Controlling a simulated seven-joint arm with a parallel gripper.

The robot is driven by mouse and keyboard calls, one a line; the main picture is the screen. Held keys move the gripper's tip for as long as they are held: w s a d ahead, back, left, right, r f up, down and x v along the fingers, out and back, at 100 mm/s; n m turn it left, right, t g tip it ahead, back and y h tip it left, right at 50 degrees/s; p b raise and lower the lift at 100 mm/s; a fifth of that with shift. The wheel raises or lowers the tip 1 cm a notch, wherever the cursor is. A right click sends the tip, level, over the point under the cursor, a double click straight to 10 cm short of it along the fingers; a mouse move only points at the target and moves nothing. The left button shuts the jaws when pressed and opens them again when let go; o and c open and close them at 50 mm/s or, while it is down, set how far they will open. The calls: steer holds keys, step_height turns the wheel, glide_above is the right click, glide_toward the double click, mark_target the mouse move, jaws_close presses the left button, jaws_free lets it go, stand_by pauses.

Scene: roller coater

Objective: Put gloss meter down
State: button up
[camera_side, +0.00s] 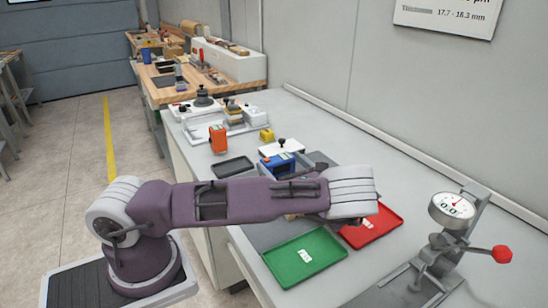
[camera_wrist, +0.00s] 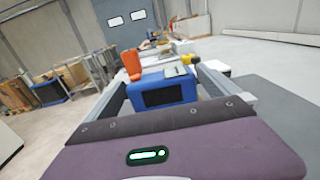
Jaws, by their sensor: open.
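The gloss meter appears to be the blue box-shaped device. My fingers are hidden there. Whether its underside rests on the bench is hidden.
A green tray (camera_side: 285,270) and a red tray (camera_side: 385,221) lie on the bench near my wrist. A dial gauge (camera_side: 453,209) on a stand is at right. An orange device (camera_side: 218,139), a black tray (camera_side: 232,167) and a yellow block (camera_side: 266,135) stand farther back.

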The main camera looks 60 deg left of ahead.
steer(key=d, duration=0.6)
steer(key=shift+s+d, duration=0.15)
steer(key=shift+d, duration=0.05)
steer(key=s+n+g+h, duration=0.1)
steer(key=s+r+n+g+h, duration=0.1)
steer(key=s+n+h, duration=0.1)
steer(key=s+d+r+n+g+h, duration=0.1)
steer(key=s+n, duration=0.1)
steer(key=shift+s+r+h, duration=0.1)
steer(key=shift+r+h, duration=0.05)
steer(key=shift+h, duration=0.25)
steer(key=s+d+r+n+t+h, duration=0.4)
steer(key=s+d+r+n+h, duration=0.2)
steer(key=s+d+r, duration=0.1)
steer(key=s+d+r+n+t+h, duration=0.4)
steer(key=s+d+r+n+h, duration=0.3)
steer(key=s, duration=0.5)
step_height(320, 180, up, 2)
steer(key=shift+s+d, duration=0.25)
steer(key=shift+d, duration=0.3)
steer(key=shift+c, duration=0.2)
jaws_close()
